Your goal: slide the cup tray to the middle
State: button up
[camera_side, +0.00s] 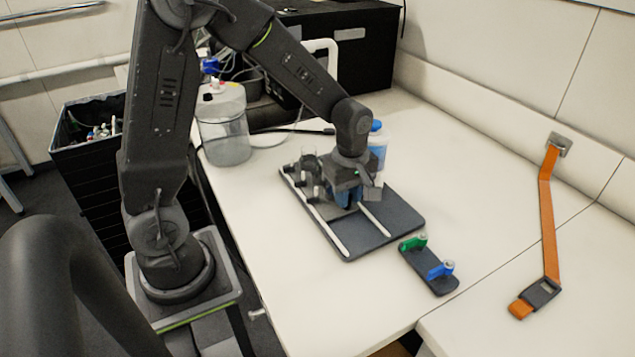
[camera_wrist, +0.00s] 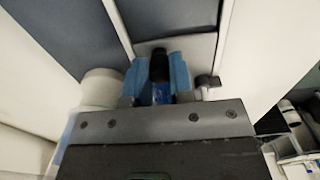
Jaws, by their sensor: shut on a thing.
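A dark board (camera_side: 395,208) with two white rails lies on the table. In the wrist view, a pale grey plate (camera_wrist: 200,47), which looks like the cup tray, sits between the rails (camera_wrist: 116,24) at the board's near end. A small dark upright knob (camera_wrist: 158,52) stands at the plate's edge. My gripper (camera_side: 347,198) is low over the board, its blue fingers (camera_wrist: 158,72) shut on this knob. Small clear cups or posts (camera_side: 310,167) stand at the board's left side. My wrist hides most of the plate in the side view.
A blue-capped bottle (camera_side: 377,148) stands close behind my gripper. A clear jar (camera_side: 223,125) is at the back left. A small dark base (camera_side: 430,272) with green and blue pieces lies right of the board. An orange strap (camera_side: 548,215) lies farther right. The table between them is clear.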

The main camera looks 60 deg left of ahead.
jog(key=shift+d, duration=1.55)
jog(key=shift+d, duration=1.55)
jog(key=o, duration=0.5)
jog(key=shift+a, duration=0.1)
